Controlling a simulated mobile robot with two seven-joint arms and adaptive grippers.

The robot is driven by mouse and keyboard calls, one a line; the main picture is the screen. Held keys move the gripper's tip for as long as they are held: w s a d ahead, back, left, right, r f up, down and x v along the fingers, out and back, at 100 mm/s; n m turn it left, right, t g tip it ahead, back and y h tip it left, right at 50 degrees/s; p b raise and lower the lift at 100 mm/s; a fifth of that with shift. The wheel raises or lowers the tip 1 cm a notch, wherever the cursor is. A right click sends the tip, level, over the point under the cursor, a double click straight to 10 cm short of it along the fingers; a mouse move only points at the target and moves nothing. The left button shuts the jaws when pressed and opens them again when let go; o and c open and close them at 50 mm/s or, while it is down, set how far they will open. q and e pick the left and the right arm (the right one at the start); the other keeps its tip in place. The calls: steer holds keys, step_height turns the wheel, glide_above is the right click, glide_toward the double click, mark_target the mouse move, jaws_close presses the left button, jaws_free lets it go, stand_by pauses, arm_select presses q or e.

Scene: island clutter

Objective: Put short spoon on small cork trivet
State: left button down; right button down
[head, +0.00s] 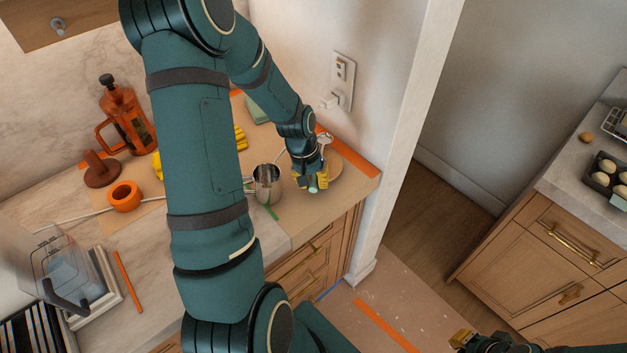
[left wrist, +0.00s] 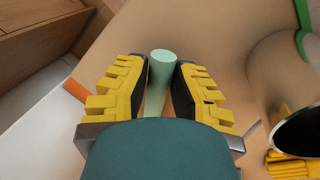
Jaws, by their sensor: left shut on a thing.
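My left gripper (head: 311,180) is at the far right end of the counter, its yellow fingers pointing down. It is shut on a pale green rod-like handle (head: 313,186), which I take to be the short spoon. In the left wrist view the handle (left wrist: 163,62) stands end-on between the two finger pads (left wrist: 160,88). The spoon's other end is mostly hidden by the gripper. My right gripper (head: 462,340) is at the lower right edge, away from the counter.
A metal pitcher (head: 267,184) stands close to the left of the gripper. A wall with an outlet (head: 342,80) is behind. An orange French press (head: 125,118), an orange ring-shaped object (head: 125,196) and a clear-walled appliance (head: 70,270) are farther left.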

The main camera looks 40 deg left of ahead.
arm_select(q)
steer(key=shift+f, duration=0.1)
steer(key=c, duration=0.9)
jaws_free()
steer(key=shift+r, duration=0.35)
step_height(320, 180, up, 11)
steer(key=s+a+p, duration=0.1)
steer(key=a, duration=0.1)
steer(key=w+d+f+m+h, duration=0.1)
steer(key=w+d+f+m, duration=0.2)
steer(key=d+f, duration=1.15)
steer(key=s+d+f, duration=0.2)
steer(key=d, duration=0.3)
steer(key=s+d+f+m, duration=0.1)
steer(key=d+f, duration=0.1)
steer(key=d, duration=0.3)
steer(key=s+d+f+m+t+h, duration=0.1)
steer(key=s+d+f, duration=0.1)
steer(key=d, duration=0.4)
steer(key=shift+s+f, duration=0.35)
